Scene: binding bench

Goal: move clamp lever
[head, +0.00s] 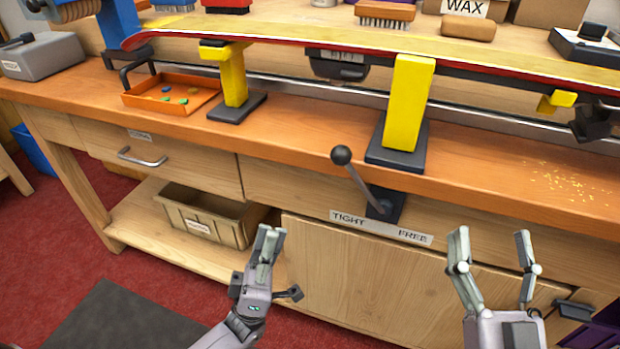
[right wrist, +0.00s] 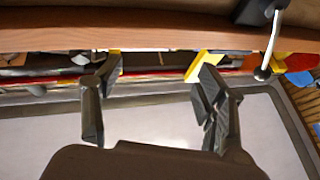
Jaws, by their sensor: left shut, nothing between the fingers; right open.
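The clamp lever (head: 358,180) is a grey rod with a dark ball knob, on a dark block at the bench's front edge. It leans up and to the left, toward the TIGHT side of the TIGHT/FREE label (head: 381,226). It also shows at the upper right of the right wrist view (right wrist: 271,45). My right gripper (head: 492,236) is open and empty, to the right of and below the lever, in front of the cupboard door. My left gripper (head: 270,235) is shut and empty, to the left of and below the lever, apart from it.
A ski (head: 330,41) rests on yellow supports (head: 406,100) above the bench top (head: 295,141). An orange tray (head: 172,109) with small coloured pieces sits on the left. A drawer handle (head: 142,158) and a cupboard handle (head: 573,310) stick out from the front. A bin (head: 205,218) stands on the lower shelf.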

